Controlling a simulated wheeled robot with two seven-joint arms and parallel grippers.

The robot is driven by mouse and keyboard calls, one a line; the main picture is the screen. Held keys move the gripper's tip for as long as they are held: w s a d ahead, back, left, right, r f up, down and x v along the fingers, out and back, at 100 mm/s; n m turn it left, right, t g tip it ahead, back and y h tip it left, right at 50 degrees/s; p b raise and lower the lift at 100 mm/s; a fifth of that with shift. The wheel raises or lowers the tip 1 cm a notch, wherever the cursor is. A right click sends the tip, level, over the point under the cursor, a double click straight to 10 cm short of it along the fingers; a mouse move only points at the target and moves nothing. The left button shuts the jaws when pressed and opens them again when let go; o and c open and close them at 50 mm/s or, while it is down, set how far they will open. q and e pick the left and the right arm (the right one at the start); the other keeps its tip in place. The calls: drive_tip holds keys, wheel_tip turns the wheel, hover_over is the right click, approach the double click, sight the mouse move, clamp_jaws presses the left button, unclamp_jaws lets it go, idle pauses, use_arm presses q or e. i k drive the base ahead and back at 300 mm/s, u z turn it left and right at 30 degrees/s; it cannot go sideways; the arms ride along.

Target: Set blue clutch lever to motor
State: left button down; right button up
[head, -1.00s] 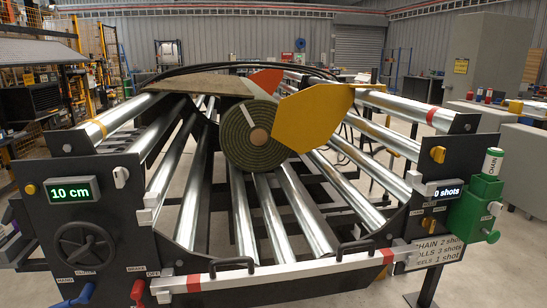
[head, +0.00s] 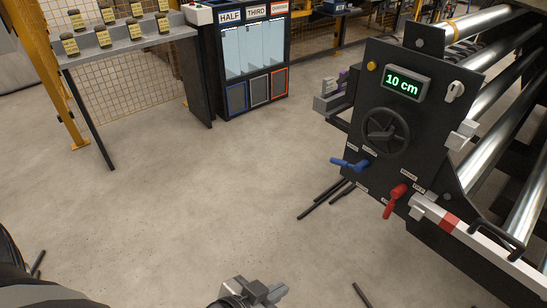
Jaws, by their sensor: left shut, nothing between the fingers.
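The blue clutch lever (head: 348,163) is on the lower part of the black machine end panel (head: 395,131), right of centre in the head view. Its handle points left, nearly level. Small white labels sit around it, too small to read surely. The red lever (head: 394,199) is below and to its right, its handle pointing down and left. My left gripper (head: 274,292) is at the bottom edge, low and well apart from the levers. It is shut and empty. My right gripper is out of view.
A handwheel (head: 386,132) and a display reading 10 cm (head: 403,84) are above the levers. Metal rollers (head: 498,137) run off to the right. A rack labelled HALF and THIRD (head: 248,70) and a shelf of jars (head: 122,45) stand behind.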

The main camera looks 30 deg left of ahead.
sight(360, 166)
drive_tip(key=u, duration=1.6)
drive_tip(key=i, duration=0.4)
drive_tip(key=z, duration=2.2)
drive_tip(key=i, duration=0.5)
